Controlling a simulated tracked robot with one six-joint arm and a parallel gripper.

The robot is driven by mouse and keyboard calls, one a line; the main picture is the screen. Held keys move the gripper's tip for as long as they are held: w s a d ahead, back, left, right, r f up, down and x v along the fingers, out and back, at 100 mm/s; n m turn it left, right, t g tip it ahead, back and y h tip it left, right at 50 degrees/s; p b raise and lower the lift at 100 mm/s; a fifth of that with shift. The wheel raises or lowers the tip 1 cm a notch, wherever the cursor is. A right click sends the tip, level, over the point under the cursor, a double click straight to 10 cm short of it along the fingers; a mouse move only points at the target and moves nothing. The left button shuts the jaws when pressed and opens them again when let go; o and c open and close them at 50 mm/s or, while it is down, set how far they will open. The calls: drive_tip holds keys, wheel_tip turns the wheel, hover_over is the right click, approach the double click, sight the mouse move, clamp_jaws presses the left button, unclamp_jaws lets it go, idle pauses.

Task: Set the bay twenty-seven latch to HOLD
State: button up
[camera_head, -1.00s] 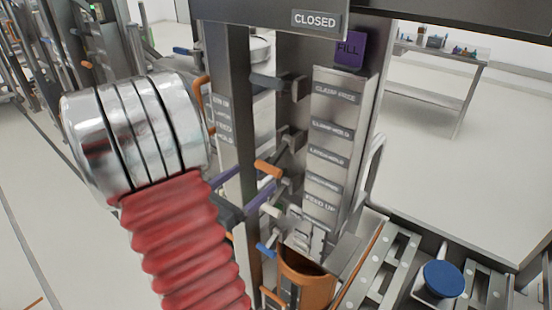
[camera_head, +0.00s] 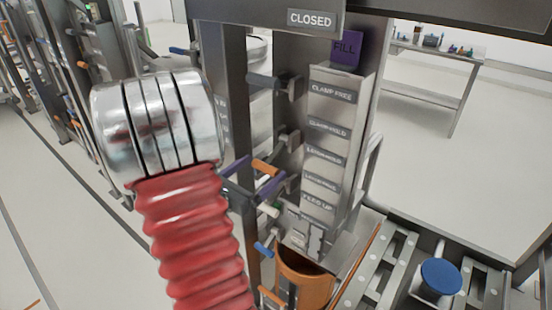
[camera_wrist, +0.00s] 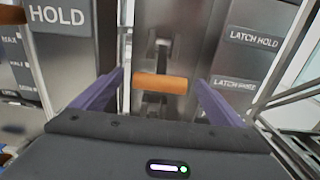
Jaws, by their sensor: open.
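An orange-gripped lever (camera_head: 264,168) sticks out from the metal column. It shows in the middle of the wrist view (camera_wrist: 159,83), with its orange grip lying crosswise. My gripper (camera_wrist: 160,78) is open, with one purple finger on each side of the orange grip; I cannot tell whether either touches it. In the wrist view a LATCH HOLD plate (camera_wrist: 253,39) is at upper right, with a second LATCH plate (camera_wrist: 234,84) lower, its last word blurred. The column's label panel (camera_head: 335,106) shows in the head view. No bay number is readable.
A dark-gripped lever (camera_head: 264,80) sits above, and a blue-gripped one (camera_head: 264,249) below. An orange bin (camera_head: 306,286) stands at the column's foot. A roller frame with a blue knob (camera_head: 441,276) is at right. A HOLD plate (camera_wrist: 57,16) is at left in the wrist view.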

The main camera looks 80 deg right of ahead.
sight(276, 157)
drive_tip(key=x, duration=0.8)
drive_tip(key=shift+c, duration=0.5)
drive_tip(key=c, duration=1.1)
